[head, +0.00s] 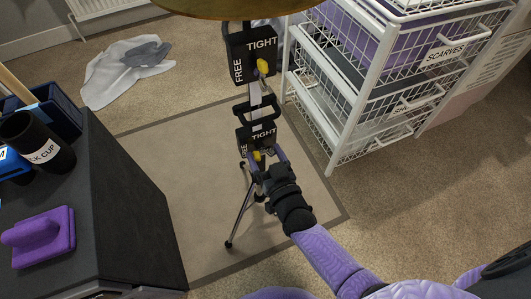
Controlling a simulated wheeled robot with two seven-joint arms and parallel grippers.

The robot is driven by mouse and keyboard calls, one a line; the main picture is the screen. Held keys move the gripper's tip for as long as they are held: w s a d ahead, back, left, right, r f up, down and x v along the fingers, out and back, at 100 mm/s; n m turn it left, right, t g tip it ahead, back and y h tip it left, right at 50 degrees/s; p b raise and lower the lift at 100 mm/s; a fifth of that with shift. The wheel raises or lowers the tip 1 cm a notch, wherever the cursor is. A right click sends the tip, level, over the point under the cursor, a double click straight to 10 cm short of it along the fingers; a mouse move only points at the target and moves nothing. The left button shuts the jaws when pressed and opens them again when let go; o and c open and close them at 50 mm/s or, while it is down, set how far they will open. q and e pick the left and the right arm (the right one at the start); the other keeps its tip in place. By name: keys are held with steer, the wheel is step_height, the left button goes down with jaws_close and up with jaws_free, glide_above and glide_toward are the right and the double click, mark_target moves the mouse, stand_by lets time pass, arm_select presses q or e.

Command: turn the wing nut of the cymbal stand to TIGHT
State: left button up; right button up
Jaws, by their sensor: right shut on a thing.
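The cymbal stand (255,95) stands upright on thin tripod legs, under a brass-coloured cymbal (235,8) cut off by the top edge. It carries two black plates, each marked FREE at left and TIGHT at upper right. A yellow wing nut (263,67) shows on the upper plate (247,50), below the word TIGHT. A second yellow wing nut (257,155) sits at the lower plate (254,137). My right gripper (264,159) is shut on this lower wing nut, whose exact angle is partly hidden by the fingers. My left gripper is out of view.
A white wire basket rack (345,110) labelled SCARVES stands close on the right. A dark cabinet (125,215) at left bears a purple block (42,238) and a black cup (40,142). A grey cloth (120,75) lies on the carpet. The mat (180,150) is otherwise clear.

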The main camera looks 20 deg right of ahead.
steer(key=c, duration=0.5)
